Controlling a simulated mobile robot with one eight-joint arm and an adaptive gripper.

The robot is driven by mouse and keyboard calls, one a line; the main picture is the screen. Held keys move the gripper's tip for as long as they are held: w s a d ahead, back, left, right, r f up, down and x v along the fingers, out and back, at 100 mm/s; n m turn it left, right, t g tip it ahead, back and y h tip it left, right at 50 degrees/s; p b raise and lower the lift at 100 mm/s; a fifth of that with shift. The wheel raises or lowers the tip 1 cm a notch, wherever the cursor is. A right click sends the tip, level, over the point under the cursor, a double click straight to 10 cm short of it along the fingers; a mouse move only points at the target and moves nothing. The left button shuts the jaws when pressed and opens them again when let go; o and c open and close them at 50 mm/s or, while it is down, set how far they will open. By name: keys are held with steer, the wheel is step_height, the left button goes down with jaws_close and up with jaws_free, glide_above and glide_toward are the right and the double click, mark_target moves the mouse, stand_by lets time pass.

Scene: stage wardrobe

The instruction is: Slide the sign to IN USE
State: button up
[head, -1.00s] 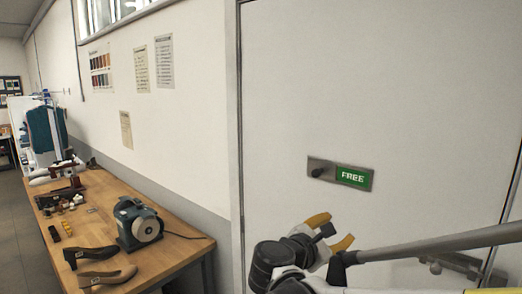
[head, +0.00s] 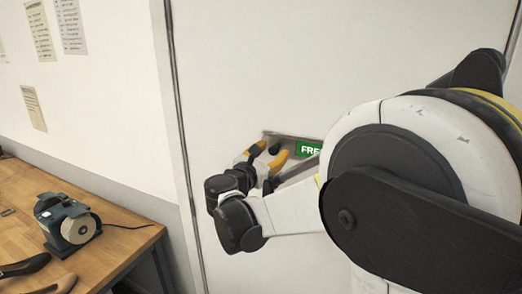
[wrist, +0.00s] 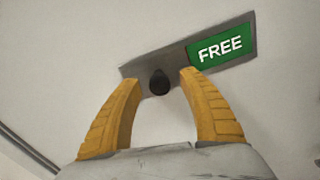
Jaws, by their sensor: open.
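The sign is a grey metal plate on the pale door, and its green window (head: 308,149) reads FREE, partly covered by my arm in the head view. In the wrist view the plate (wrist: 137,67) runs slanted across the top, with the green FREE panel (wrist: 222,46) at its right. A dark round knob (wrist: 159,82) stands at the left part of the plate. My gripper (head: 267,153) is open in front of the plate's left part. In the wrist view its yellow fingers (wrist: 160,85) stand either side of the knob, with gaps showing. I cannot tell whether the fingertips reach the knob's depth.
A wooden bench (head: 120,241) stands at the left with a bench grinder (head: 69,225) and shoes (head: 25,265) on it. Paper sheets hang on the wall above. The pale door (head: 240,70) is clear around the plate.

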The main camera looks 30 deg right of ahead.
steer(key=shift+w+d, duration=0.45)
steer(key=shift+d, duration=0.1)
jaws_close()
steer(key=s+d, duration=0.7)
steer(key=s, duration=0.1)
steer(key=shift+s, duration=0.4)
